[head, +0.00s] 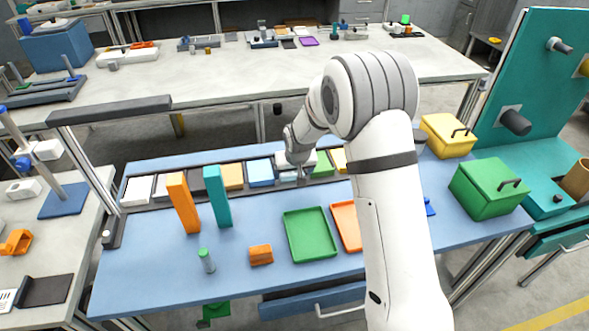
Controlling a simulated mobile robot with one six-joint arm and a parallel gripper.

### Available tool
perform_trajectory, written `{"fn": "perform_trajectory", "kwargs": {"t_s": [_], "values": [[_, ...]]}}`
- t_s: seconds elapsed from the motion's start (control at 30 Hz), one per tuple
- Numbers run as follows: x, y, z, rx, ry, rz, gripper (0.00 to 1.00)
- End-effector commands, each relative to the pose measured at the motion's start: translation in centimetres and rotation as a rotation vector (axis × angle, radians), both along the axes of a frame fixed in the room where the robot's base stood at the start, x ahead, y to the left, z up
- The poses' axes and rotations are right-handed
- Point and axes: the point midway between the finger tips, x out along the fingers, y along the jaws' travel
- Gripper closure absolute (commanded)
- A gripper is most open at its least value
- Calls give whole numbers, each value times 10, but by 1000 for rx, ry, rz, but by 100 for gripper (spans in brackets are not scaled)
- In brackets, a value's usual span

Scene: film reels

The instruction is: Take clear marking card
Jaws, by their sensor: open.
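A row of flat coloured cards or blocks lies in a dark rack along the back of the blue table. It has a white one (138,191), a tan one (232,176), a light blue one (260,172), a green one (322,163) and a yellow one (339,159). I cannot tell which is the clear marking card. My gripper (292,178) is open, pointing down over the row between the light blue and green pieces. A small pale piece shows just below it; whether they touch is unclear. My arm hides the row's right part.
An orange upright block (183,203) and a teal one (217,197) stand in front of the row. A green tray (310,235) and an orange tray (346,227) lie in front. Green (489,190) and yellow (446,136) lidded boxes stand right.

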Motion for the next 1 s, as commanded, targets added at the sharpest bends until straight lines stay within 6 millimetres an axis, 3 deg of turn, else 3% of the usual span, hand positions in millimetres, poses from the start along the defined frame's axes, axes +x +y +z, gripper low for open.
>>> {"fn": "perform_trajectory", "kwargs": {"t_s": [0.13,0.4,0.87,1.0], "values": [[5,2,-12,0,1,0,16],[6,2,-13,0,-1,0,17],[5,3,-13,0,-1,2,55],[5,3,-13,0,-1,2,55]]}}
